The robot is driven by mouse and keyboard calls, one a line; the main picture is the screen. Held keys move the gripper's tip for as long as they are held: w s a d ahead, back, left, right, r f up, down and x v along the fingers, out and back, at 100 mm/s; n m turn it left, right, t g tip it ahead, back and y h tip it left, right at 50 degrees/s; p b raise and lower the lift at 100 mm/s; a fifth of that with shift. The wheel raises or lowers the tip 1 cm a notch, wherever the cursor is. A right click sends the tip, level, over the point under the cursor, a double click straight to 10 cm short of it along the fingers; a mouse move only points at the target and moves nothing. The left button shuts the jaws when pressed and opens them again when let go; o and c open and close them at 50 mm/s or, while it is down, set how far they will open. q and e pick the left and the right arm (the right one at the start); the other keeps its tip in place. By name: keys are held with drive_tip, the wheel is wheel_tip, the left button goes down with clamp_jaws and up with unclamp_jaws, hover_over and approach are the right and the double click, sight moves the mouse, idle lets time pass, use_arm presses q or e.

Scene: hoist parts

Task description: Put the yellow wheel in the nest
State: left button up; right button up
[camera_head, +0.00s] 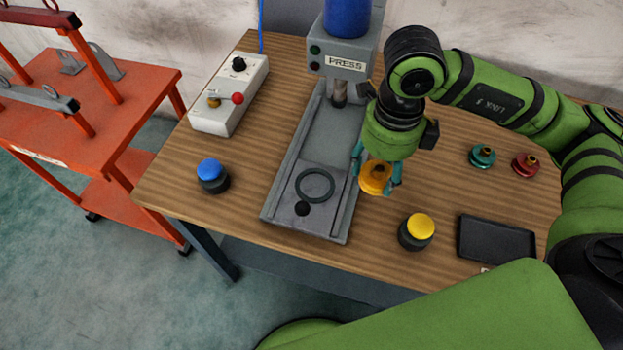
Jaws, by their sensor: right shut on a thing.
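The yellow wheel (375,178) is between the teal fingers of my right gripper (377,180), which is shut on it. The gripper points down and holds the wheel just right of the press slide, near its front part. I cannot tell how high the wheel is above the table. The nest (315,185) shows as a dark ring on the grey slide plate of the press, to the left of the wheel. It looks empty. My left gripper is not in view.
The press (345,62) stands at the back of the slide. A teal wheel (481,156) and a red wheel (525,165) lie at right. A yellow button (416,231), black tray (496,240), blue button (212,175) and control box (229,95) stand around. An orange cart (110,90) is left.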

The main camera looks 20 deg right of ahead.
drive_tip(key=shift+w+a+r, duration=0.15)
drive_tip(key=shift+w+a, duration=0.15)
drive_tip(key=shift+a, duration=0.15)
drive_tip(key=w+a+f+p, duration=0.2)
drive_tip(key=w+a+f, duration=0.1)
drive_tip(key=w+a+f+p, duration=0.2)
drive_tip(key=w+a+f, duration=0.1)
drive_tip(key=w+a, duration=0.1)
drive_tip(key=shift+w+a+f, duration=0.2)
drive_tip(key=shift+w, duration=0.05)
drive_tip(key=shift+w+a+f, duration=0.1)
drive_tip(key=shift+w+f, duration=0.05)
drive_tip(key=shift+f, duration=0.05)
wheel_tip(320, 180, down, 4)
drive_tip(key=shift+r+p, duration=0.2)
drive_tip(key=shift+p, duration=0.8)
drive_tip(key=shift+f, duration=0.2)
drive_tip(key=shift+f, duration=0.1)
